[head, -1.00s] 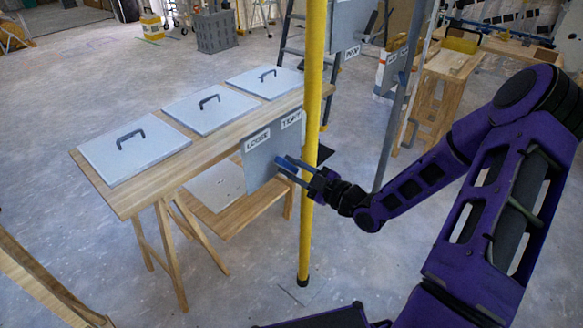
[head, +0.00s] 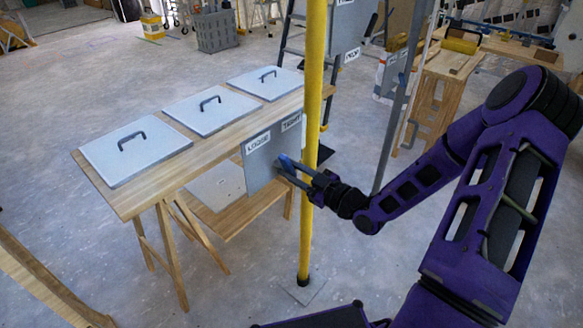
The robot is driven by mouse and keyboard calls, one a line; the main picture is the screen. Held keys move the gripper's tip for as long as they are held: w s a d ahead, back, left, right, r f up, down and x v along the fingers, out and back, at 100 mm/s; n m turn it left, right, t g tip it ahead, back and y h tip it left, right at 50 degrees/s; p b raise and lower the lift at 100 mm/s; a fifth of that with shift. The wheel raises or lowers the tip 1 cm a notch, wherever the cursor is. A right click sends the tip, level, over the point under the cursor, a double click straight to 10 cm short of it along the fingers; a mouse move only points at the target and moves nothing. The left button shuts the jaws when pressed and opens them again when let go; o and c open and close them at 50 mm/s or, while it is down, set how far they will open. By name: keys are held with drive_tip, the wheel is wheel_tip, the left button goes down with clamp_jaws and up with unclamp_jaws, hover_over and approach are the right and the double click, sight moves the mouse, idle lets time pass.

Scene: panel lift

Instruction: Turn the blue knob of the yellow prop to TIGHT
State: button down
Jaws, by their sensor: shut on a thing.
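The yellow prop (head: 313,80) stands upright as a tall pole with a dark foot on the floor. A grey plate (head: 262,172) beside it carries the labels LOOSE (head: 257,141) at left and TIGHT (head: 291,123) at right. The blue knob (head: 286,162) is on the front of the plate and is partly hidden by my fingers. My gripper (head: 289,170) reaches in from the right, in front of the pole, and is shut on the blue knob. The knob's exact pointing is hard to tell at this size.
A wooden table (head: 130,203) with several lidded grey panels stands behind and left of the prop. A grey upright post (head: 392,125) and a wooden workbench (head: 440,85) stand to the right.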

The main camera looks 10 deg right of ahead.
drive_tip(key=m+p, duration=0.2)
drive_tip(key=m, duration=0.4)
drive_tip(key=shift+m, duration=0.3)
drive_tip(key=m+p, duration=0.2)
drive_tip(key=m, duration=0.3)
drive_tip(key=shift+s+a+m, duration=0.1)
drive_tip(key=shift+m, duration=0.2)
drive_tip(key=c, duration=0.8)
unclamp_jaws()
drive_tip(key=shift+o, duration=0.2)
drive_tip(key=v, duration=1.7)
drive_tip(key=shift+s+p, duration=0.2)
drive_tip(key=shift+p, duration=0.15)
